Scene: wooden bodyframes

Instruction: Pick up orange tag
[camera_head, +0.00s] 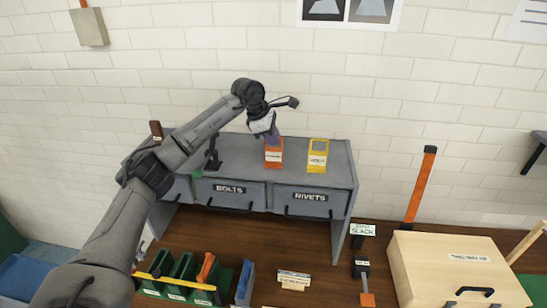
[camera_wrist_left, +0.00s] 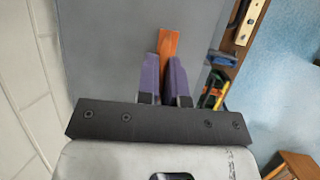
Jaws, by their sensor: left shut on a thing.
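The orange tag (camera_head: 273,156) stands upright on top of the grey drawer unit (camera_head: 228,190) in the head view, with a white label on its front. My left gripper (camera_head: 271,137) comes down on it from above, with its fingers at the tag's top. In the left wrist view the orange tag (camera_wrist_left: 168,43) shows between the two purple fingers of my left gripper (camera_wrist_left: 166,62), which are shut on it. The tag appears to be at the unit's top surface; I cannot tell whether it touches it. My right gripper is not in view.
A yellow tag (camera_head: 318,157) stands right of the orange one. A dark stand (camera_head: 213,155) is to the left. Below are green bins (camera_head: 182,270), a small sign (camera_head: 293,279) and a pale wooden box (camera_head: 455,268).

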